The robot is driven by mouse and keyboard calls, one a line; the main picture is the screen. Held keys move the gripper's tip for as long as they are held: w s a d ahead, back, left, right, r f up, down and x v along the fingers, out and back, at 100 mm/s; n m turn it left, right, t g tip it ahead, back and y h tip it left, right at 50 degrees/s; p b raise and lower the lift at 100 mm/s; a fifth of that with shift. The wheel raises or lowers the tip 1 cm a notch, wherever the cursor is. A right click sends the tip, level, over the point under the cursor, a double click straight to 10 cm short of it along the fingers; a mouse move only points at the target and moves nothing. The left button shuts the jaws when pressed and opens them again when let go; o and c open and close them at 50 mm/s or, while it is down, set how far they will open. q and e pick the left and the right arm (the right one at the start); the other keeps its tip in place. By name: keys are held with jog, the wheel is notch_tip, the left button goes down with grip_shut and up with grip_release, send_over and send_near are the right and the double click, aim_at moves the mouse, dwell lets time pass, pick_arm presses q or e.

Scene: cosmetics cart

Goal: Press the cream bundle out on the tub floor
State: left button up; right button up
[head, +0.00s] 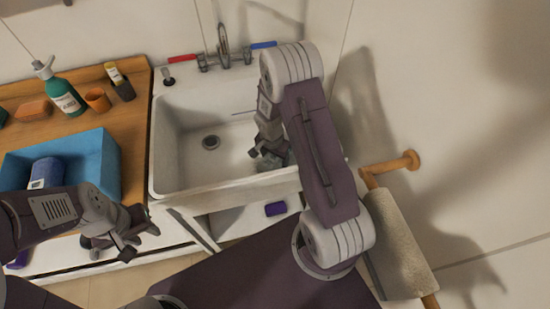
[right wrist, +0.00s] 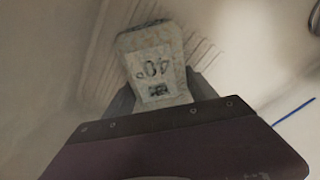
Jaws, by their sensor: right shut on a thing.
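The cream bundle (right wrist: 150,50) shows in the right wrist view as a pale, speckled block with a label reading 40°. My right gripper (right wrist: 160,97) is shut on it, with dark fingers at either side. In the head view my right gripper (head: 268,152) is down inside the white tub (head: 184,150), at its right side. The bundle is hard to make out there behind my arm. I cannot tell whether it touches the tub floor. My left gripper (head: 138,242) is open and empty, in front of the counter and left of the tub.
A blue bin (head: 112,165) with a rolled blue towel (head: 46,173) stands on the wooden counter at left. A green pump bottle (head: 65,97) and orange cup (head: 97,100) are behind it. The tub's left floor around the drain (head: 211,142) is clear. A towel roll (head: 398,245) hangs at right.

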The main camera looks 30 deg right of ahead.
pick_arm(q)
jog(key=shift+f+b, duration=2.25)
dwell(5.2)
jog(key=shift+r, duration=0.1)
dwell(0.4)
